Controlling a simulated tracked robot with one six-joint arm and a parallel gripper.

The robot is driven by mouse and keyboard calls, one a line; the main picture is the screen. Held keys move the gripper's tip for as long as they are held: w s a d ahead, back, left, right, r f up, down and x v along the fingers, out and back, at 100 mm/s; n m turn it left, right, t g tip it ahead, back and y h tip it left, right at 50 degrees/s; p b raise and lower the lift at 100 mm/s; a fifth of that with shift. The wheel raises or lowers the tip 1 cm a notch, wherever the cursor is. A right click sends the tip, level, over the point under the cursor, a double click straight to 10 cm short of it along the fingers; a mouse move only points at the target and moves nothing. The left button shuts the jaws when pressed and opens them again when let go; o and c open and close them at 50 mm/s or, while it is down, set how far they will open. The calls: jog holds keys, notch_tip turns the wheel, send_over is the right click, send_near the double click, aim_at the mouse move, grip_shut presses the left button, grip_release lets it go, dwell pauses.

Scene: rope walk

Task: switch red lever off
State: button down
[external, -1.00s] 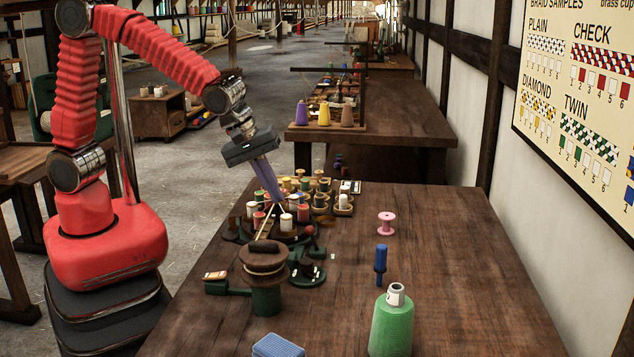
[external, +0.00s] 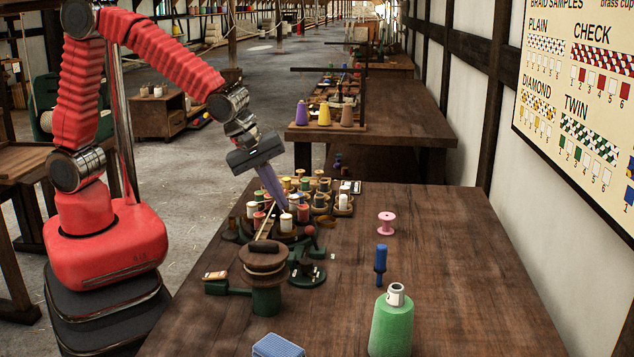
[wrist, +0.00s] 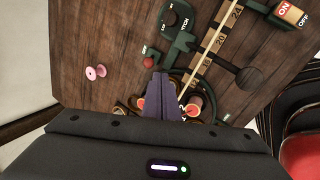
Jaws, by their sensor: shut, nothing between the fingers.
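The red lever's ball knob (external: 310,231) stands just in front of the braiding bobbins on the table. A dark round base (external: 307,272) is in front of it. In the wrist view the red knob (wrist: 148,62) shows just ahead and left of my fingertips, beside a dark green labelled fitting (wrist: 180,42). My gripper (external: 285,207) points down among the bobbins, behind and left of the knob. Its fingers are shut and empty, apart from the knob in the wrist view (wrist: 163,76). The lever's shaft is hard to make out.
Several thread spools (external: 322,200) crowd around my fingers. A brown-topped green post (external: 265,295) and a red and white ON/OFF switch (wrist: 291,14) are nearby. A pink spool (external: 386,223), blue-handled tool (external: 381,262) and green cone (external: 392,325) stand right. The right side of the table is mostly clear.

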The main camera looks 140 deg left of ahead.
aim_at(308, 228)
jog(key=shift+x, duration=4.05)
jog(key=shift+w+a+r+g+h, duration=0.3)
jog(key=shift+w+a+g+h, duration=0.05)
jog(key=shift+a+g+h, duration=0.05)
jog(key=shift+w+a+r+g+h, duration=0.2)
jog(key=shift+w+a+g+h, duration=0.2)
jog(key=shift+g+h, duration=0.1)
jog(key=shift+w+a+r+g+h, duration=0.25)
jog(key=shift+w+a+g+h, duration=0.15)
jog(key=shift+g+h, duration=0.1)
jog(key=shift+w+a+r, duration=0.15)
jog(key=shift+w+a, duration=0.45)
jog(key=shift+a, duration=0.05)
jog(key=shift+w+a+r, duration=0.15)
jog(key=shift+w+a, duration=0.5)
jog(key=shift+r, duration=0.1)
notch_tip(308, 228, up, 9)
jog(key=w, duration=0.2)
jog(key=shift+a, duration=0.4)
jog(key=shift+r, duration=0.1)
jog(key=shift+m, duration=0.3)
